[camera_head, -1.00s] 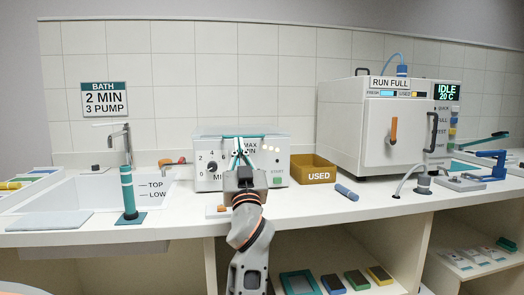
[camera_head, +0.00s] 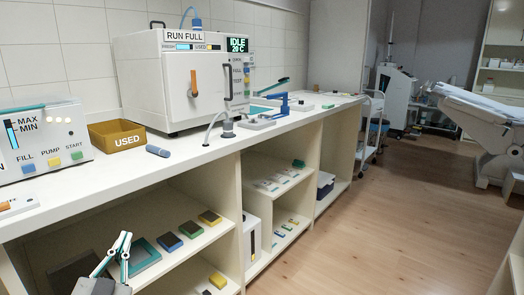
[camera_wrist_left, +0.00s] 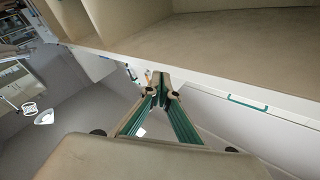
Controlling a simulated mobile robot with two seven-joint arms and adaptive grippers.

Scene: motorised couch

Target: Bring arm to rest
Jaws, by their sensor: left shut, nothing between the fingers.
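My left gripper (camera_head: 123,240) shows at the lower left of the head view, in front of the open shelves below the counter. Its green-lined fingers are together with nothing between them. In the left wrist view its fingers (camera_wrist_left: 162,84) meet at the tips, close to a pale shelf or counter edge (camera_wrist_left: 110,62). The gripper is apart from the counter top (camera_head: 190,150). My right gripper does not show in either view.
The counter carries a control box (camera_head: 45,140), a brown USED bin (camera_head: 117,136), a grey-blue cylinder (camera_head: 158,151) and a white autoclave-like machine (camera_head: 180,80). Shelves below hold several coloured blocks (camera_head: 210,217). Open wood floor (camera_head: 360,230) lies to the right; a reclined couch (camera_head: 490,115) stands beyond.

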